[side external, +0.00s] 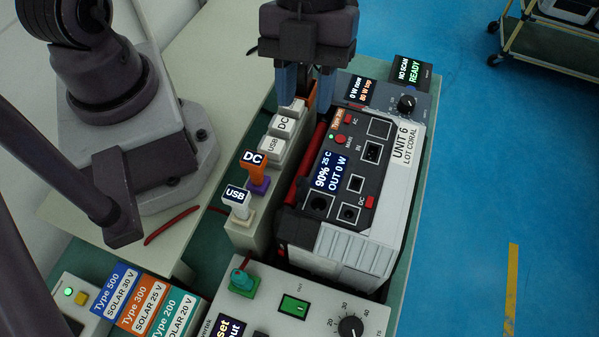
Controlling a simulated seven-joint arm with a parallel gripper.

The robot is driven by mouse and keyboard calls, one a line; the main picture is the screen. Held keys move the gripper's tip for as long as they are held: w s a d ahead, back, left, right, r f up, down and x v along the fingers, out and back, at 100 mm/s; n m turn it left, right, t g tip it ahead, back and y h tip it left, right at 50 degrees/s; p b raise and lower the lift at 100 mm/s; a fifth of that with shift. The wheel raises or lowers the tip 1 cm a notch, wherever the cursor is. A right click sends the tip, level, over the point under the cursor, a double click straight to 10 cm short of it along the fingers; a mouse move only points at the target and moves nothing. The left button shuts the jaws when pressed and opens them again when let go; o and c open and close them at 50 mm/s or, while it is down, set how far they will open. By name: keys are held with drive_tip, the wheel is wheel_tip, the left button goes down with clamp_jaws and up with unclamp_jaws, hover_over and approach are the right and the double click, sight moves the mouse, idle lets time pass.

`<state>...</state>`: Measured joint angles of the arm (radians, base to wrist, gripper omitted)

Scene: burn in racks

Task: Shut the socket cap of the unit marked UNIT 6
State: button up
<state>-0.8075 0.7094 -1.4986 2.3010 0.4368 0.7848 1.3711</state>
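The unit marked UNIT 6 (381,196) is a dark and grey box with a label reading UNIT 6, LOT CORAL. Its top panel has a display (329,170) reading 90%, 25 C, OUT 0 W, and sockets marked AC, IN and DC. Several sockets look uncovered, including a square one (379,128). I cannot tell which part is the socket cap.
A rack left of the unit holds a white USB plug (236,205), an orange DC plug (254,172) and grey blocks. A control box (320,310) with a green switch and dial stands in front. A meter (407,103) is behind. Type cards (145,305) lie front left.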

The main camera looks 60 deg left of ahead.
sight(299, 179)
drive_tip(key=shift+m, duration=0.3)
drive_tip(key=x, duration=1.3)
drive_tip(key=shift+s, duration=0.1)
clamp_jaws()
